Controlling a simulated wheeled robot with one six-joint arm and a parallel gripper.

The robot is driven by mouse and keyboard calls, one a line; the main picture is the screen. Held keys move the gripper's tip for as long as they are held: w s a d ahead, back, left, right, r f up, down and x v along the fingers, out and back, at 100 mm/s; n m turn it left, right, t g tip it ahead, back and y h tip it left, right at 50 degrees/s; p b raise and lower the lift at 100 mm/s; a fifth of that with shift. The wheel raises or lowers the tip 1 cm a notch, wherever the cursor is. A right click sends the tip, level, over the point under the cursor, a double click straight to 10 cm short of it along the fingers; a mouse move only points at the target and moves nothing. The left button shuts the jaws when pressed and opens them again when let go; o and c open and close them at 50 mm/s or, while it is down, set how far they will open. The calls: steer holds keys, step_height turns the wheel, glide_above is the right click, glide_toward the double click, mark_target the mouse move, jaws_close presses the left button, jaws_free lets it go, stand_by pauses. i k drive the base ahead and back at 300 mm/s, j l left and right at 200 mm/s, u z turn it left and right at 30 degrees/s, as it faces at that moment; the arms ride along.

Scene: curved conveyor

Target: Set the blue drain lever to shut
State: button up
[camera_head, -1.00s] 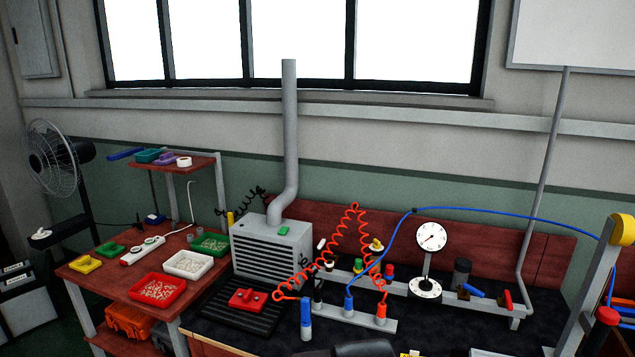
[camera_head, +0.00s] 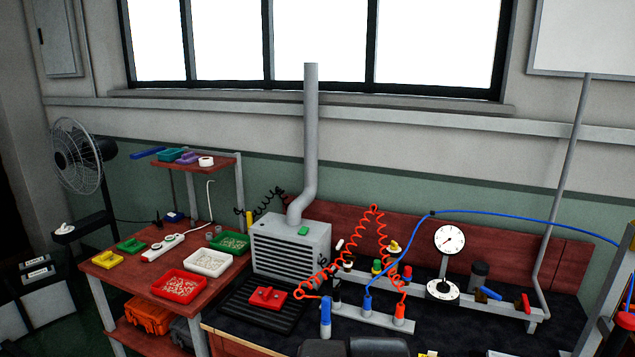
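A small blue lever (camera_head: 490,293) sits on the grey pipe rail at the right of the bench, just right of a dark cylinder (camera_head: 479,274). It lies slanted, its right end lower. I cannot tell from here whether that is open or shut. A red lever (camera_head: 526,304) stands more upright to its right. My gripper cannot be made out; only dark rounded shapes, perhaps part of my arm, show at the bottom edge, well left of the blue lever. Nothing is seen touching the lever.
Two white dials (camera_head: 449,239) stand left of the lever. A blue hose (camera_head: 520,217) arches above the bench. A red coiled hose (camera_head: 374,225) and upright blue fitting (camera_head: 325,318) stand left. A grey post (camera_head: 606,290) rises at the right edge.

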mark_target(483, 291)
steer(key=k+l, duration=0.1)
steer(key=k, duration=0.2)
steer(key=k+l, duration=0.15)
steer(key=k, duration=0.15)
steer(key=i+l, duration=0.25)
steer(key=i+l+u, duration=0.15)
steer(key=l, duration=0.35)
steer(key=i+l, duration=0.35)
steer(key=i+l+u, duration=0.1)
steer(key=i+l, duration=0.15)
steer(key=l, duration=0.15)
steer(key=i+l, duration=0.25)
steer(key=l, duration=0.2)
steer(key=j+u, duration=0.05)
